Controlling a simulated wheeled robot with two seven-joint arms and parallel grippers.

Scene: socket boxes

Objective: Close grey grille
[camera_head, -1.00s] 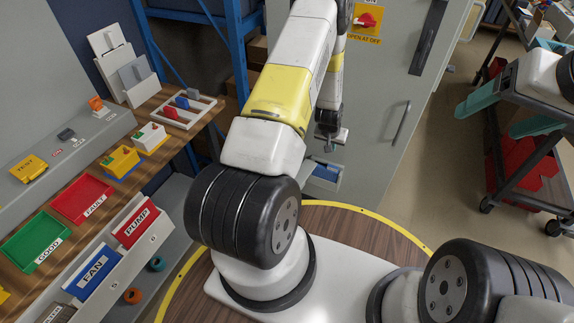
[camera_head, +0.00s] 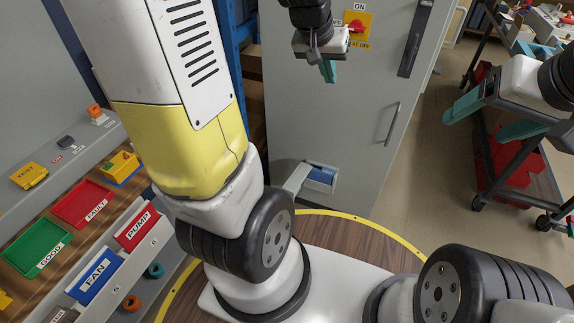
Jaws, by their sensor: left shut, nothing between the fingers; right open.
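The tall grey cabinet (camera_head: 350,125) has a small low opening with a blue thing (camera_head: 321,175) inside. A small light-grey flap (camera_head: 297,179), apparently the grille, stands out at the left side of this opening, so it looks open. Part of it is hidden behind my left arm. My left gripper (camera_head: 328,72) is shut and empty in front of the upper cabinet, below the red switch and well above the flap. My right gripper (camera_head: 492,119) is open and empty at the right, in front of the dark cart, away from the cabinet.
The red switch (camera_head: 357,27) on its yellow plate is just above my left gripper. A vertical handle (camera_head: 392,123) stands out from the cabinet. A shelf with a green tray (camera_head: 35,246) and a red tray (camera_head: 83,204) fills the left. A dark cart (camera_head: 515,180) stands at right.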

